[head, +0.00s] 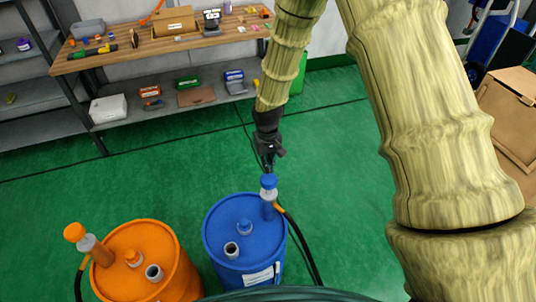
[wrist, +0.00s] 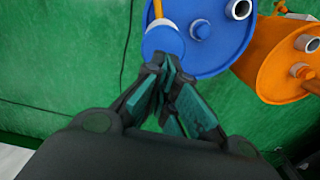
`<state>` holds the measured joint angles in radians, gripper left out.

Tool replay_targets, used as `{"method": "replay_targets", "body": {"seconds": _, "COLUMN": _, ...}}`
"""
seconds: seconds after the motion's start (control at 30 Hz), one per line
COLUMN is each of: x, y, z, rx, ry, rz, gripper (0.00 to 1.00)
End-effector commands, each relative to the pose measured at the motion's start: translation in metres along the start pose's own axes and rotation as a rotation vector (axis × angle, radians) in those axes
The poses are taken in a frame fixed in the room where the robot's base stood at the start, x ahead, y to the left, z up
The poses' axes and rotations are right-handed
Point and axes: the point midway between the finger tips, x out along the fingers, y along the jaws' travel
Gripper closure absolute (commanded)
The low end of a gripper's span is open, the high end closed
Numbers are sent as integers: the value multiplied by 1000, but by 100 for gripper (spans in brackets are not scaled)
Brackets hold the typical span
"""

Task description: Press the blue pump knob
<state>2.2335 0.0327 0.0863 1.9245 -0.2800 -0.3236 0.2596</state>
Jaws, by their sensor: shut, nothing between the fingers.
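The blue pump knob (head: 268,181) tops a grey-white pump stem at the back right edge of the blue drum (head: 222,222). My gripper (head: 269,160) points down just above the knob in the head view. In the wrist view my gripper (wrist: 168,68) is shut and empty, its fingertips over the near edge of the round blue knob (wrist: 163,43). I cannot tell whether the fingertips touch the knob. The blue drum's lid (wrist: 208,58) lies beyond the knob in the wrist view.
An orange drum (head: 158,247) with an orange pump knob (head: 74,232) stands left of the blue drum. A black hose (head: 306,245) runs down the blue drum's right side. A workbench (head: 170,43) stands behind. Green floor (head: 160,180) is clear around the drums.

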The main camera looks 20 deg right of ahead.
Motion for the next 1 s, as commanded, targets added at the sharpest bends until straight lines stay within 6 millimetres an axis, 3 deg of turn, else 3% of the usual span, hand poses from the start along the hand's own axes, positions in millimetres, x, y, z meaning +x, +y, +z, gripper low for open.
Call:
{"method": "replay_targets", "body": {"seconds": 0.4, "x": 32, "y": 0, "z": 0, "rx": 0, "ry": 0, "rz": 1, "gripper": 100}}
{"method": "replay_targets", "body": {"seconds": 0.87, "x": 35, "y": 0, "z": 0, "rx": 0, "ry": 1, "rz": 1, "gripper": 100}}
{"method": "replay_targets", "body": {"seconds": 1.0, "x": 44, "y": 0, "z": 0, "rx": 0, "ry": 0, "rz": 1, "gripper": 100}}
